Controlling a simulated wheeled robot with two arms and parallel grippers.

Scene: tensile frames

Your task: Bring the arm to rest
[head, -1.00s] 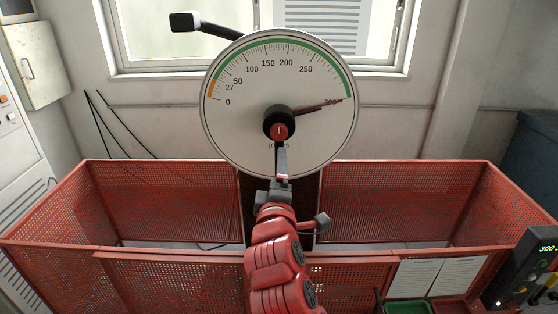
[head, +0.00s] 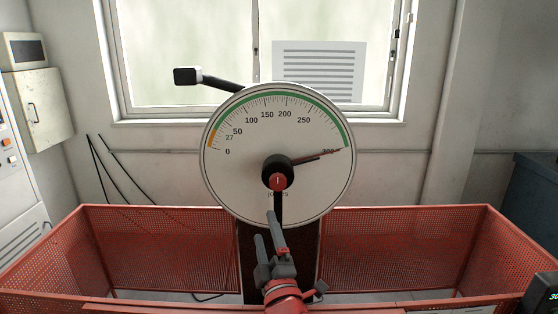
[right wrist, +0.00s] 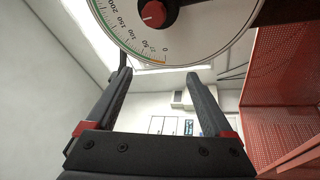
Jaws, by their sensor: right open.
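My right gripper (head: 264,225) is just below the red knob (head: 278,181) at the middle of the round white dial (head: 235,185). In the right wrist view its two dark fingers (right wrist: 158,76) stand wide apart with nothing between them. The knob also shows there (right wrist: 152,14), beyond the fingertips and apart from them. The dial's needle (head: 318,157) points near the 300 mark at the right end of the scale. My red right wrist is at the bottom of the head view. My left gripper is not in view.
Red mesh guard panels (head: 150,250) stand on both sides of the dial's dark column, with a front rail below. A black arm with a block end (head: 187,76) sticks out left above the dial. A control box (head: 543,295) is at the lower right corner.

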